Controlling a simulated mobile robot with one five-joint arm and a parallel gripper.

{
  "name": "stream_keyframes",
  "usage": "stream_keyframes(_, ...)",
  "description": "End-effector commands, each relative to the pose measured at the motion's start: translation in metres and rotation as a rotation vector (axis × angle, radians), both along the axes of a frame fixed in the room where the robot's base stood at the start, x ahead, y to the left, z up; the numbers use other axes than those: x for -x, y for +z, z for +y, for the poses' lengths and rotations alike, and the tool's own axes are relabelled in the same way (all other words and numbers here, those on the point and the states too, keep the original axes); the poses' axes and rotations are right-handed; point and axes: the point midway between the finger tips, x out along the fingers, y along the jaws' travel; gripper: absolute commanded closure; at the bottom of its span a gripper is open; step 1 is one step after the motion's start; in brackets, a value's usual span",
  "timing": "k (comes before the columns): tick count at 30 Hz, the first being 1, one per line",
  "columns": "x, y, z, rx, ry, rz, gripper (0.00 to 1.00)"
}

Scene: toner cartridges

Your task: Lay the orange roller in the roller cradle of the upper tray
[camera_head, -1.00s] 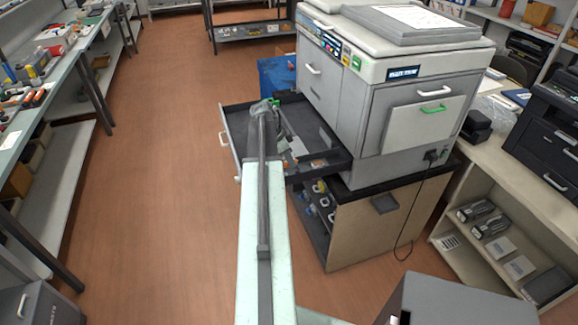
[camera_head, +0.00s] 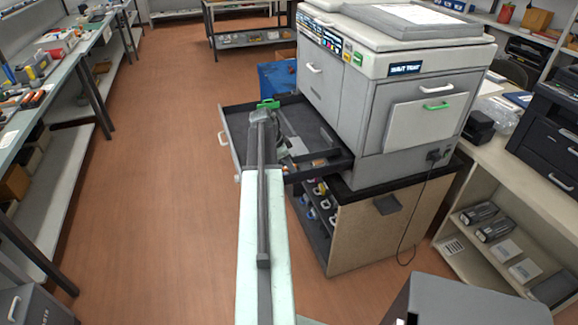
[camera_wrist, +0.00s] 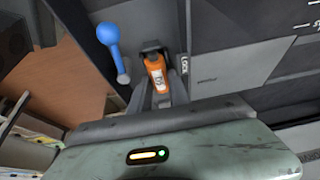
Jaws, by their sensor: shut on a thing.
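The orange roller (camera_wrist: 157,74) shows in the wrist view as an orange body with a pale label. It is held between the two grey fingers of my gripper (camera_wrist: 160,88), which is shut on it. In the head view my gripper (camera_head: 264,122) is over the left part of the pulled-out upper tray (camera_head: 325,140) of the grey machine. My arm hides the roller there. A dark bracket (camera_wrist: 151,48) is at the roller's far end in the wrist view. I cannot tell whether it is the roller cradle, or whether the roller touches it.
A green part (camera_head: 267,104) is at the tray's back left. The machine body (camera_head: 400,100) rises at the tray's right. Open floor (camera_head: 160,200) lies left.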

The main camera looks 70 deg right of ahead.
Motion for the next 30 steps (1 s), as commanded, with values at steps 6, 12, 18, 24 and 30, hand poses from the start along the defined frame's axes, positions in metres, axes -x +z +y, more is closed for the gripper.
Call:
stream_keyframes(6, 0.002, -0.007, 0.007, -0.021, -0.014, -0.010, 0.56)
stream_keyframes(12, 0.002, 0.007, 0.007, -0.020, -0.014, -0.011, 0.56)
stream_keyframes(18, -0.008, 0.046, 0.014, -0.019, -0.010, -0.008, 0.56)
stream_keyframes(24, -0.022, 0.094, 0.025, -0.016, -0.007, -0.008, 0.56)
stream_keyframes(30, -0.033, 0.121, 0.033, -0.015, -0.008, -0.007, 0.56)
